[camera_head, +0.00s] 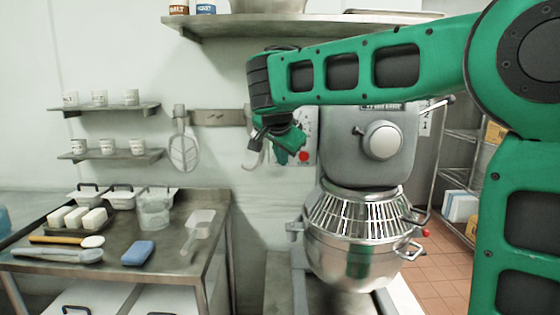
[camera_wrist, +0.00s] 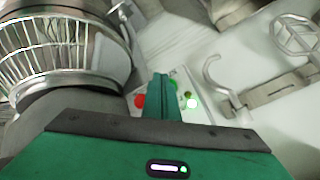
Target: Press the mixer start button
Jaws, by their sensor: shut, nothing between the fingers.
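The mixer (camera_head: 365,150) stands right of centre in the head view, with a wire guard over its steel bowl (camera_head: 352,255). Its pale control panel (camera_head: 309,125) is on the wall side, left of the mixer head, and carries a red button (camera_head: 303,156). In the wrist view the red button (camera_wrist: 139,101) is left of my gripper (camera_wrist: 161,78), and a green button (camera_wrist: 187,94) with a bright lit spot is just right of it. My gripper is shut and empty, in front of the panel, covering its middle. I cannot tell whether the fingertips touch it.
A steel table (camera_head: 205,240) at the left holds containers, a blue sponge (camera_head: 138,253) and utensils. A whisk (camera_head: 183,150) and a hook hang on the wall rail (camera_head: 218,118). Small shelves with cups are at the left. A wire rack (camera_head: 460,150) stands at the right.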

